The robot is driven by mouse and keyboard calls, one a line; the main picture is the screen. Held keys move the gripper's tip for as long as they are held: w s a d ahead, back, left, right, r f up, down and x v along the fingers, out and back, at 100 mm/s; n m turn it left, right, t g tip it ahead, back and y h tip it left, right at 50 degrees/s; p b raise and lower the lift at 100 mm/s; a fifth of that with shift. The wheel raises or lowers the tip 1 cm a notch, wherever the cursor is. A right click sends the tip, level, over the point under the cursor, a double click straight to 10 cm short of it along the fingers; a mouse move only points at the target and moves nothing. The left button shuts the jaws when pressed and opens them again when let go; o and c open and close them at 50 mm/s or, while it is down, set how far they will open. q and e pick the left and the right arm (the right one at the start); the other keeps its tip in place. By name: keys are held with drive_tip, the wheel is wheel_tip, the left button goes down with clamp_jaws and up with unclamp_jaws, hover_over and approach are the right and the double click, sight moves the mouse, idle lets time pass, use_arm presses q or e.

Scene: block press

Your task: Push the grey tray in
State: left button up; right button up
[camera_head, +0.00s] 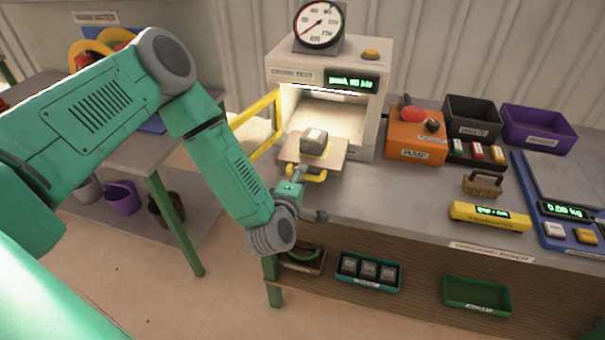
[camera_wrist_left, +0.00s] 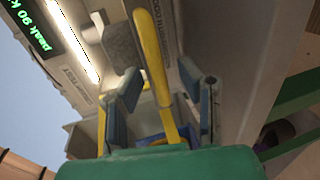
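The tray (camera_head: 337,153) sticks out of the lit opening of the press (camera_head: 378,95); it looks beige-grey in the head view. A grey block (camera_head: 314,141) sits on it, and the block also shows in the wrist view (camera_wrist_left: 120,45). The tray has a yellow handle (camera_head: 318,177) at its front. My left gripper (camera_head: 297,180) is at the tray's front, by the handle. In the left wrist view its fingers (camera_wrist_left: 158,88) are apart, with a yellow bar, apparently the handle (camera_wrist_left: 155,60), between them. Contact is unclear. My right gripper is not in view.
A yellow guard frame (camera_head: 262,122) stands left of the opening. An orange pump box (camera_head: 415,140) is right of the press. Black (camera_head: 472,118) and purple (camera_head: 540,128) bins and a blue scale (camera_head: 560,195) are further right. The bench between press and yellow gauge (camera_head: 490,216) is mostly clear.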

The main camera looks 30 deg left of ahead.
use_arm(q)
drive_tip(key=shift+w+a+f, duration=0.15)
drive_tip(key=shift+w, duration=0.45)
clamp_jaws()
drive_tip(key=b+x, duration=0.2)
drive_tip(key=x, duration=0.1)
drive_tip(key=r+b+x, duration=0.1)
drive_tip(key=b+x, duration=0.1)
drive_tip(key=x, duration=0.2)
drive_tip(key=b+x, duration=0.2)
drive_tip(key=x, duration=0.2)
drive_tip(key=shift+w+a+r+b, duration=0.1)
drive_tip(key=shift+w+r+b, duration=0.2)
drive_tip(key=shift+r, duration=0.1)
drive_tip(key=shift+w+r, duration=0.1)
drive_tip(key=shift+w, duration=0.15)
unclamp_jaws()
drive_tip(key=shift+w+a, duration=0.1)
drive_tip(key=shift+w, duration=0.05)
